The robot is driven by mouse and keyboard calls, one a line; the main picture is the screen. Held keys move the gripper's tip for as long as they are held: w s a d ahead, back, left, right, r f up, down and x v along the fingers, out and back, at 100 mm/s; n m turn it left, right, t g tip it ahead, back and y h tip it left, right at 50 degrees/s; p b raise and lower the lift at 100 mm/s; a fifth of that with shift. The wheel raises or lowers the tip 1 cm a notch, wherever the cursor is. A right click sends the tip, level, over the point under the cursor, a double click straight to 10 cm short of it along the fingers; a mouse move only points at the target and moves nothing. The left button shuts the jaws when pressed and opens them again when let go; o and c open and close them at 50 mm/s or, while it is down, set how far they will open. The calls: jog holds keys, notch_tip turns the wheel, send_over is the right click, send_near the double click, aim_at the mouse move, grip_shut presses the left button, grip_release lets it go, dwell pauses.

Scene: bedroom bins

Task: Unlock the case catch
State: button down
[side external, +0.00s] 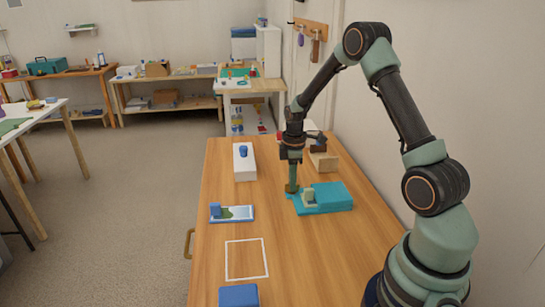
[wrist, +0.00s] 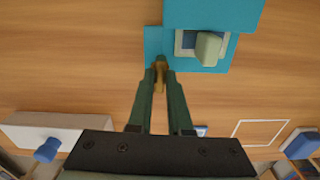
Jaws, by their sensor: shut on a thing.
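The teal case (side external: 333,196) lies on the wooden table, with a lower ledge on its left side; it also shows at the top of the wrist view (wrist: 210,14). A pale green block (side external: 309,197) stands on the ledge, and in the wrist view it (wrist: 208,47) sits over a grey framed plate. My gripper (side external: 291,188) points down at the ledge's far left corner. Its fingers (wrist: 161,75) are shut on a small brass-coloured piece (wrist: 160,64) at the ledge. The fingers hide part of this piece, and I cannot tell whether it is the catch.
A white block with a blue knob (side external: 244,168) stands farther back. A blue-and-white tray (side external: 232,214), a white outlined square (side external: 246,259) and a blue block (side external: 238,296) are nearer. A wooden box (side external: 323,161) is behind the case. Bare table lies left of the case.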

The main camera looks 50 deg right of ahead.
jog(key=shift+r+n, duration=0.1)
jog(key=shift+n, duration=0.2)
jog(key=c, duration=0.8)
grip_release()
jog(key=shift+c, duration=0.2)
notch_tip(320, 180, up, 12)
